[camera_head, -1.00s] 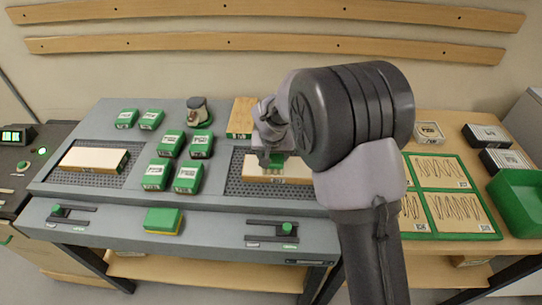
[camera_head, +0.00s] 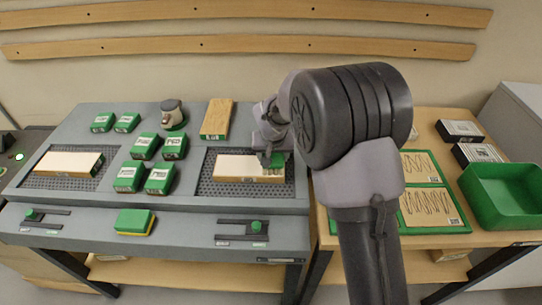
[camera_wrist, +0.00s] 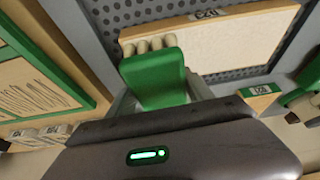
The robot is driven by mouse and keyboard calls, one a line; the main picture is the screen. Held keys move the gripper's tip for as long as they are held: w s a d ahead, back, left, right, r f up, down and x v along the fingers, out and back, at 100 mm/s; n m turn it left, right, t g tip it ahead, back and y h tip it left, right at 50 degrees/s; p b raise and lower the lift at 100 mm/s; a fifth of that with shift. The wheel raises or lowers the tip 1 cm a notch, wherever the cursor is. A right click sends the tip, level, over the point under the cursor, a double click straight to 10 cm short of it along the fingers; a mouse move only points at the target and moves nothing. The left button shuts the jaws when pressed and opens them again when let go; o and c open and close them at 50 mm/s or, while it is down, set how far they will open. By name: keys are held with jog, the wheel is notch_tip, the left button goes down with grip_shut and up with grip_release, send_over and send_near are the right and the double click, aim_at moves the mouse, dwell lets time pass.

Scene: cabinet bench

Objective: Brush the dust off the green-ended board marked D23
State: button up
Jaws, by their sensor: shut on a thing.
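My gripper (camera_head: 272,158) is shut on a green brush (camera_wrist: 155,78) with pale bristles. It holds the brush over the right end of a pale board (camera_head: 238,167) on the right perforated bed. In the wrist view the bristles meet or overlap the board (camera_wrist: 245,38); contact is unclear. A second pale board (camera_head: 70,163) lies on the left bed. A third, wood-coloured board (camera_head: 217,115) with a green end lies behind the right bed; its labelled end (camera_wrist: 262,90) shows in the wrist view.
Several green blocks (camera_head: 159,180) stand between the beds. A grey-and-white device (camera_head: 172,112) is behind them. A green bin (camera_head: 505,195) and framed panels (camera_head: 428,205) are at right.

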jog(key=shift+w+d+r+p, duration=0.1)
jog(key=shift+d+r+p, duration=0.15)
jog(key=shift+r, duration=0.3)
jog(key=shift+d+r+p, duration=0.15)
jog(key=shift+r+p, duration=0.15)
jog(key=shift+r, duration=0.25)
jog(key=shift+a+r+p, duration=0.25)
jog(key=shift+r+p, duration=0.25)
jog(key=shift+r, duration=0.25)
jog(key=shift+r+p, duration=1.45)
jog(key=shift+r, duration=0.7)
